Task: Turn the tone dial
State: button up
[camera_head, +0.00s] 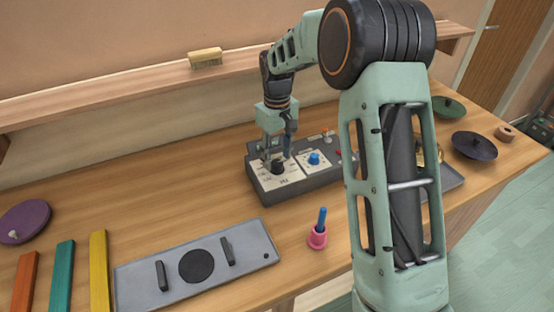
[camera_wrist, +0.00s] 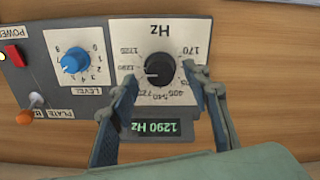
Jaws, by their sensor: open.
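The tone dial is a black knob (camera_head: 278,167) on a white "Hz" panel of a dark grey control box (camera_head: 322,182). In the wrist view the tone dial (camera_wrist: 160,67) sits between my two fingertips, its white mark pointing left toward the 1290 label. A green display (camera_wrist: 143,128) reads 1290 Hz, upside down in this view. My gripper (camera_wrist: 160,76) is open, one finger on each side of the dial. Contact with the dial cannot be told. In the head view my gripper (camera_head: 276,148) is just above the dial and partly covers its panel.
A blue level knob (camera_wrist: 74,60), a red power switch (camera_wrist: 14,55) and an orange-tipped plate lever (camera_wrist: 36,100) are beside the dial.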

aim_at(277, 162)
notch_tip(277, 162, up, 10)
jog(key=shift+r, duration=0.2)
dwell(1.6)
